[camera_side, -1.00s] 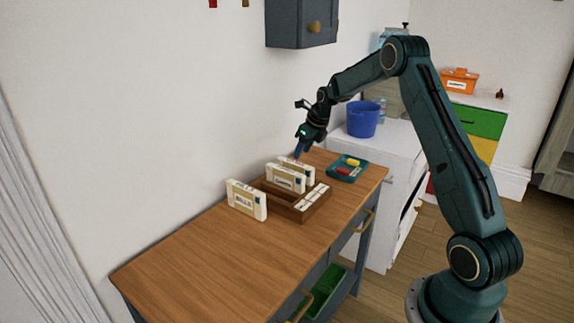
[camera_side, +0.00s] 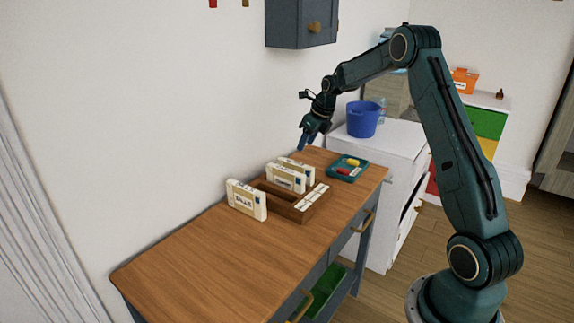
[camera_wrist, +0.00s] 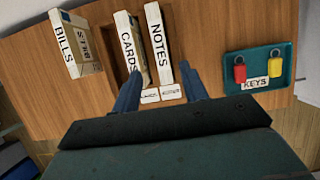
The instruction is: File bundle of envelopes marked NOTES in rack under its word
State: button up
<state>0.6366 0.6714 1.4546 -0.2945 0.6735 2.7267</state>
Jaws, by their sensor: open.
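The cream NOTES bundle (camera_wrist: 158,48) stands upright at the rack's right end in the wrist view. In the side view it is the far bundle (camera_side: 308,170), partly hidden behind the CARDS bundle (camera_side: 285,178). CARDS (camera_wrist: 129,45) stands just left of NOTES in the wooden rack (camera_side: 298,214). The rack has small white word labels (camera_wrist: 160,93) on its front, too small to read surely. My gripper (camera_wrist: 160,86) is open and empty. In the side view my gripper (camera_side: 303,146) hangs above and behind the bundles, apart from them. The foot of NOTES is hard to see.
The BILLS bundle (camera_side: 246,200) stands on the wooden table left of the rack. A teal KEYS tray (camera_wrist: 258,68) with red and yellow tags lies right of the rack. The table's near left part is clear. A blue bucket (camera_side: 362,120) stands on a white cabinet beyond.

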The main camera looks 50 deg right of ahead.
jog(key=s+a+r+n, duration=0.6)
jog(key=a+r+n, duration=0.2)
jog(key=a+n, duration=0.15)
jog(key=s+a+r+n, duration=0.7)
jog(key=a+r+n, duration=0.15)
jog(key=a, duration=0.25)
jog(key=s+a+f+n, duration=0.1)
jog(key=s+a+n, duration=0.2)
jog(key=s+n, duration=0.3)
jog(key=s+a+n, duration=0.3)
jog(key=s+n, duration=0.3)
jog(key=s, duration=0.1)
jog(key=s+a+f+n+t, duration=0.1)
jog(key=s+a+n, duration=0.2)
jog(key=s+n, duration=0.3)
jog(key=shift+s+a+f, duration=0.3)
jog(key=shift+s, duration=0.45)
